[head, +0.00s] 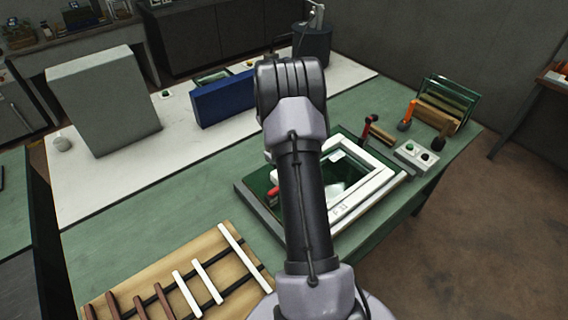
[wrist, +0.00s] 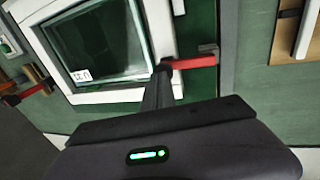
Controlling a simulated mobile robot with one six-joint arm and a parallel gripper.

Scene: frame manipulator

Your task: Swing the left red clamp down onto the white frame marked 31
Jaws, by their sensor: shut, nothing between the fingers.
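The white frame (head: 378,182) lies around a dark glassy pane in a green fixture, partly hidden by my arm in the head view. In the wrist view the white frame (wrist: 160,33) shows with a small marked label in its pane's corner. The left red clamp (wrist: 190,62) lies roughly flat there, running from a grey bracket to the frame's edge. Its red part (head: 273,192) also shows left of my arm. My gripper (wrist: 159,73) is shut and empty, its tip beside the clamp's frame-side end. I cannot tell whether they touch.
A control box with buttons (head: 416,156) and an orange-handled tool (head: 408,115) are to the right. A wooden rack of strips (head: 186,268) lies front left. A blue box (head: 222,99) stands behind.

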